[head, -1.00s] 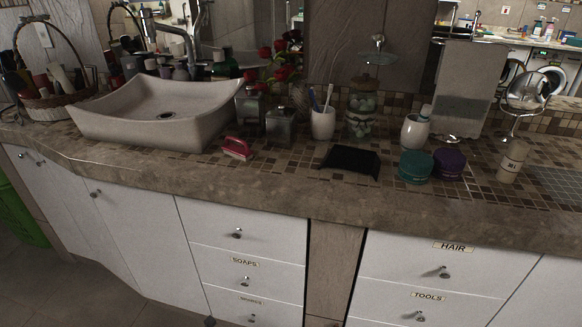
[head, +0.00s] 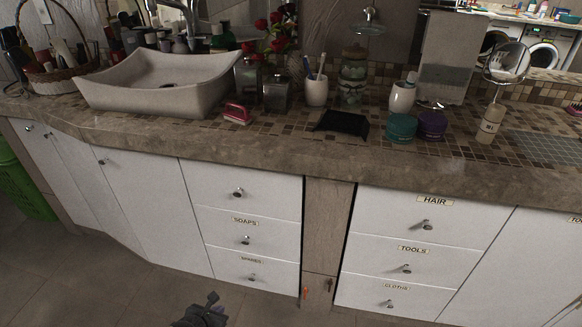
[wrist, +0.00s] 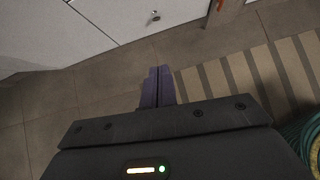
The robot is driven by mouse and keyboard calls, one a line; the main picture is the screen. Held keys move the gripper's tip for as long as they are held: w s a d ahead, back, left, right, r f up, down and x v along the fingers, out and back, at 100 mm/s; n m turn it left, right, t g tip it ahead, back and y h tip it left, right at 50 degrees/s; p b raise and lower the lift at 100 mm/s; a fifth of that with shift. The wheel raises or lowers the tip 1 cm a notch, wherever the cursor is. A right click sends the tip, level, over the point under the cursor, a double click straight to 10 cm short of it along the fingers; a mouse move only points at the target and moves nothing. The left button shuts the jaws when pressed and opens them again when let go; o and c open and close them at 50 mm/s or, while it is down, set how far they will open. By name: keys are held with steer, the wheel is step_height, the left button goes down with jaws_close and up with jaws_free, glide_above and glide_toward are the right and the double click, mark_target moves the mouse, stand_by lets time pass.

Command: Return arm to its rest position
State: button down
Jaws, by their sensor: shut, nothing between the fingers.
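My gripper (head: 213,299) shows at the bottom edge of the head view, low over the floor in front of the white drawers. In the wrist view, its purple-grey fingers (wrist: 158,72) are together with nothing between them. They point toward the cabinet base and touch nothing that I can see. Most of my arm is out of the head view.
The counter (head: 270,150) carries a sink (head: 160,85), a pink brush-like item (head: 237,114), a black tray (head: 342,123) and jars. Drawers below are closed. A green basket (head: 25,190) stands left. The wrist view shows a striped mat (wrist: 240,85) and open tiled floor.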

steer(key=w+d+r+m+g, duration=0.2)
steer(key=d+r+m+g, duration=0.1)
steer(key=d+r+m, duration=0.7)
steer(key=w+d+r+m+g, duration=0.25)
steer(key=d+r+m, duration=0.5)
steer(key=d, duration=0.45)
steer(key=s+d+r+m+y, duration=0.2)
steer(key=s+d+r+m, duration=0.9)
steer(key=d+r+m, duration=0.35)
step_height(320, 180, up, 29)
steer(key=p, duration=2.9)
steer(key=shift+s+d, duration=0.25)
steer(key=shift+d, duration=0.1)
